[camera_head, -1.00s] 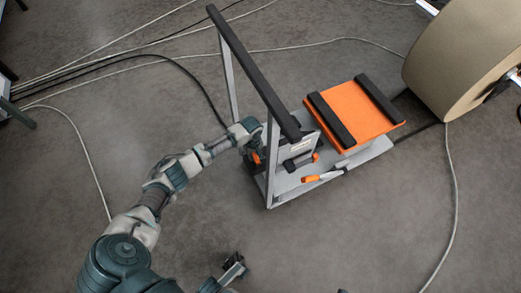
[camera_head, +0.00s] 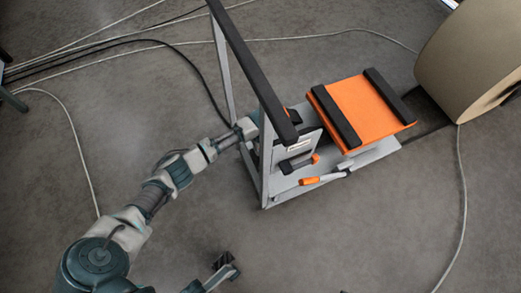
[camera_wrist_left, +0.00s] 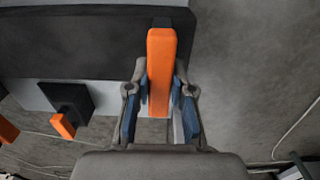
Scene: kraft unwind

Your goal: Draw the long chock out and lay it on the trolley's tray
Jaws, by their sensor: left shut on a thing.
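The trolley (camera_head: 378,153) stands right of centre in the head view, with an orange-topped platform (camera_head: 358,108). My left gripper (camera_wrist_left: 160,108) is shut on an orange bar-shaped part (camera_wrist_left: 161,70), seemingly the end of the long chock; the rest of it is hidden. In the head view that gripper is behind the trolley's upright frame, so its hold is hidden there. A shorter dark block with an orange end (camera_head: 300,163) sits on the trolley; it seems to show in the left wrist view (camera_wrist_left: 68,108). My right gripper (camera_head: 226,264) is low in the head view, away from the trolley.
A black-topped push handle (camera_head: 255,75) rises beside my left forearm. An orange-handled lever (camera_head: 322,179) lies along the trolley's near edge.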

